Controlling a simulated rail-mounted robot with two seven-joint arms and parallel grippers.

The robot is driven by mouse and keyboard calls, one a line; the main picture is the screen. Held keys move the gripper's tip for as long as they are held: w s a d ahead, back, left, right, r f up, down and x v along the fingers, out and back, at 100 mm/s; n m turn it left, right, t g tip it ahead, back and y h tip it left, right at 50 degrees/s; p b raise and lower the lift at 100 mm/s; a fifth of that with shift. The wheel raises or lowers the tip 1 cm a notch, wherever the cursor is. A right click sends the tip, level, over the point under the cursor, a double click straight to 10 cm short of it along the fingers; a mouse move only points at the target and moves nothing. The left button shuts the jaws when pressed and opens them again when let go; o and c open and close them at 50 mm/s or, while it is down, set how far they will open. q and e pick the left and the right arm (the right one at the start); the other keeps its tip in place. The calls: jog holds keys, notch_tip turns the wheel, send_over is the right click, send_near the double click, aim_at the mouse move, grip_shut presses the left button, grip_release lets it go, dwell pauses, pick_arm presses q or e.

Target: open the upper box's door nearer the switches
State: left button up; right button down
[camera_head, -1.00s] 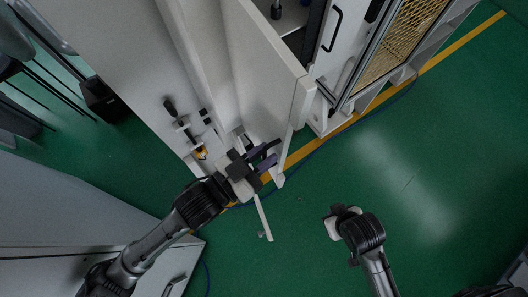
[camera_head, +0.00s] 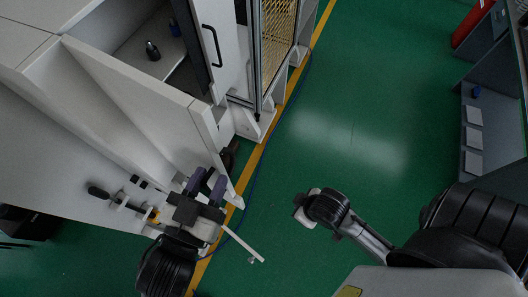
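The upper box (camera_head: 121,26) is at the upper left, with its inside showing. Its white door (camera_head: 125,92) stands open, swung out toward the switch side, with its free edge to the lower right. The switches (camera_head: 124,199) sit on the white panel at the lower left. My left gripper (camera_head: 206,184) is just below the door's free end, its two purple-tipped fingers apart with nothing seen between them. I cannot tell whether it touches the door. My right gripper (camera_head: 305,208) hangs over the green floor, away from the box; its fingers are unclear.
A dark bottle (camera_head: 152,51) stands inside the box. A dark handle (camera_head: 212,46) is on the neighbouring white door, with a yellow mesh panel (camera_head: 276,35) beside it. Grey shelving (camera_head: 476,115) stands at the right. The green floor between is clear.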

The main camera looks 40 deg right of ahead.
pick_arm(q)
jog(key=o, duration=0.5)
jog(key=s+d+r, duration=0.1)
jog(key=d, duration=0.1)
jog(key=s+d+r, duration=0.2)
jog(key=shift+s+r, duration=0.1)
jog(key=shift+r, duration=0.05)
jog(key=s+d+r, duration=0.1)
jog(key=s+d+b, duration=0.1)
jog(key=shift+s+d+r, duration=0.15)
jog(key=shift+d+r, duration=0.2)
jog(key=shift+r, duration=0.05)
jog(key=c, duration=0.5)
jog(key=shift+s+d+r, duration=0.5)
jog(key=shift+d, duration=0.25)
